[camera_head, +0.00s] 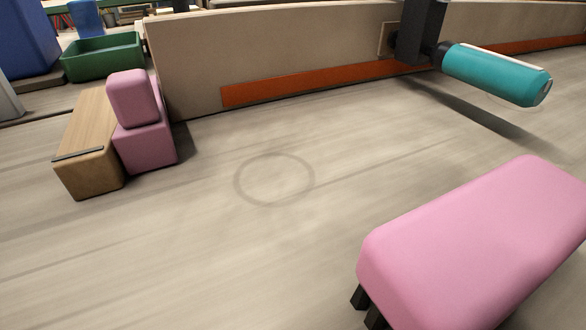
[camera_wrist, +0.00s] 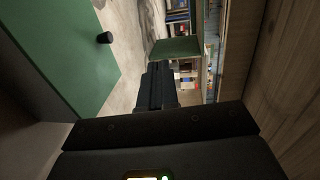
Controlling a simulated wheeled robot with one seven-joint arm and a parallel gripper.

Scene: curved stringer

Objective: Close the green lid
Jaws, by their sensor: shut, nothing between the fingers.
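A flat green panel with a dark round knob, which looks like the green lid (camera_wrist: 60,45), fills the upper left of the wrist view. A pale panel lies along its lower side. The lid's hinge is not visible, and I cannot tell how far open it is. My gripper (camera_wrist: 158,72) shows in the middle of the wrist view as dark fingers, shut and empty. The fingers are to the right of the knob, and I see no contact with the lid. Neither the lid nor my gripper can be made out in the head view.
A wooden panel (camera_wrist: 295,90) stands close on the right in the wrist view. A green board (camera_wrist: 176,48) and shelves lie beyond. The head view shows a pink seat (camera_head: 480,235), a wooden block (camera_head: 90,140), a green bin (camera_head: 103,57) and open floor.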

